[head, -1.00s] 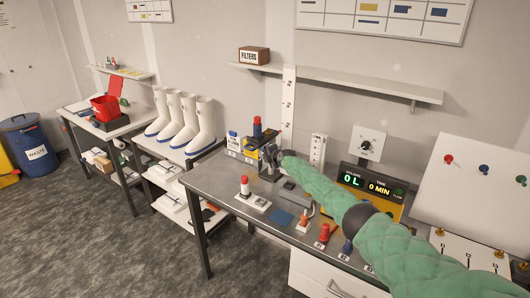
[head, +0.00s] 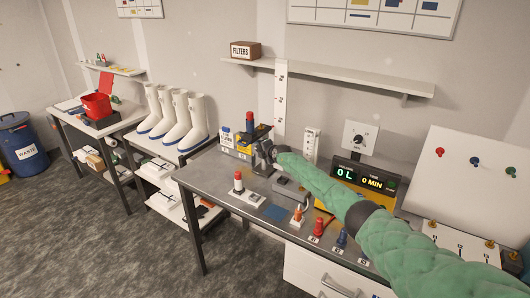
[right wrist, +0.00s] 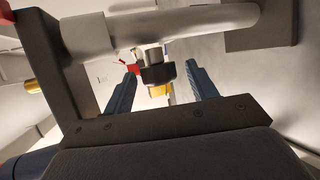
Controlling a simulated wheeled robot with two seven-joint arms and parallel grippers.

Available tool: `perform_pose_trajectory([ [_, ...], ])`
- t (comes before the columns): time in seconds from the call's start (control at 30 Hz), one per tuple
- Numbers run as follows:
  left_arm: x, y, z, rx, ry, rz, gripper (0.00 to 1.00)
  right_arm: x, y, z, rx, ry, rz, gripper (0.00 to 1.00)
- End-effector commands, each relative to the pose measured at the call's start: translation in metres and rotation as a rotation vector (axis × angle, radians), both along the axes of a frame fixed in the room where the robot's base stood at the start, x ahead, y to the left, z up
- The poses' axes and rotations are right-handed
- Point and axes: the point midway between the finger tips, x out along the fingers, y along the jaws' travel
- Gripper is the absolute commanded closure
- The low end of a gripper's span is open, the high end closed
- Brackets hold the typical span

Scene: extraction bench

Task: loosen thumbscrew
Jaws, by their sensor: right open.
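My right gripper (head: 264,156) is at the back of the grey bench (head: 218,182), by a red-and-yellow device (head: 249,130). In the right wrist view its two blue-grey fingers (right wrist: 161,88) are apart. A dark ribbed knob (right wrist: 157,75) with a pale metal top shows in the gap between them, with yellow behind it. It looks like the thumbscrew, and I see space on both sides of it. How deep it lies between the fingers I cannot tell. The gripper and arm hide this spot in the head view. My left gripper is out of view.
A display (head: 360,177) stands behind my right arm. A shelf (head: 335,80) with a FILTERS box (head: 246,50) hangs above. White boots (head: 178,122) stand left.

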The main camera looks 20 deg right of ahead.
Motion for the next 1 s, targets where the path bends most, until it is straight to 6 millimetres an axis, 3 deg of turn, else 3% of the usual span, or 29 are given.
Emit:
perform_pose_trajectory([
  [0.5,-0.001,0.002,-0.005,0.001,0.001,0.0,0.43,-0.048,-0.011,0.015,0.001,0.0,0.002,0.43],
  [1.0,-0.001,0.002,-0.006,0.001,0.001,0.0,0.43,-0.058,-0.014,0.021,0.0,0.0,0.0,0.43],
])
